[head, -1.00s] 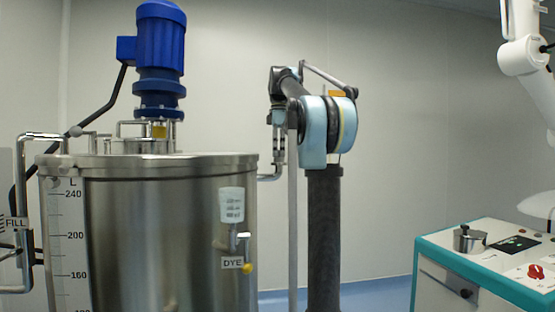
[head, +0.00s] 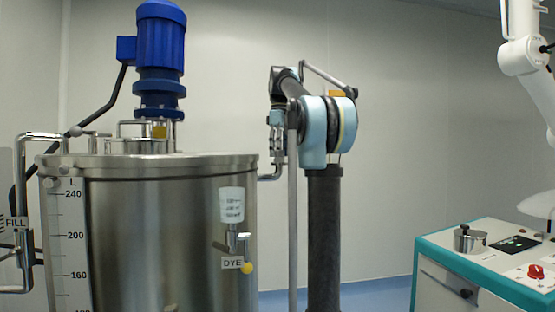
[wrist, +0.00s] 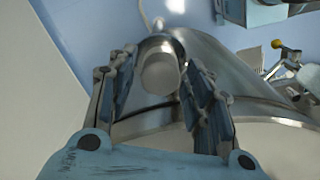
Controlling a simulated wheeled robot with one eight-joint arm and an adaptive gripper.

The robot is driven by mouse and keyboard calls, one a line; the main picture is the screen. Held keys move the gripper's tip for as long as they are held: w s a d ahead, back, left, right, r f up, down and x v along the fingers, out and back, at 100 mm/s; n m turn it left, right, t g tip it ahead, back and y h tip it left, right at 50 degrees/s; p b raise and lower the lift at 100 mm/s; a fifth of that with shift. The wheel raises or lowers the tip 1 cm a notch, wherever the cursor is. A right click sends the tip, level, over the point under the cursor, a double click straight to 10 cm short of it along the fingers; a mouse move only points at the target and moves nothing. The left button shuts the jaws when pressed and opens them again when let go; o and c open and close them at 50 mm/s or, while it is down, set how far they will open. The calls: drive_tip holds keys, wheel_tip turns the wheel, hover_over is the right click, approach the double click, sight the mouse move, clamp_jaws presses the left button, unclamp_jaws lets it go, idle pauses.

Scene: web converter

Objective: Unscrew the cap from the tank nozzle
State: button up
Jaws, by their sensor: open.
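The steel tank (head: 165,235) stands at the left in the head view. A bent nozzle pipe (head: 270,177) comes out of its right side and turns upward. In the wrist view a round pale cap (wrist: 160,73) with a silver rim lies between my fingertips, at the tank's edge. My gripper (wrist: 158,85) is open, one set of fingers on each side of the cap. In the head view my gripper (head: 277,140) points down over the nozzle's upright end. The cap is small and mostly hidden there. Whether any finger touches it I cannot tell.
A blue motor (head: 160,55) rises from the tank lid. A dye cup (head: 232,205) with a yellow-knobbed valve (head: 247,268) hangs on the tank's front. A teal-edged cabinet (head: 440,280) with a steel pot (head: 470,239) stands at the right. The floor between is clear.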

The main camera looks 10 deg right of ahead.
drive_tip(key=m, duration=0.4)
idle(0.5)
drive_tip(key=shift+m, duration=2)
drive_tip(key=shift+m, duration=2)
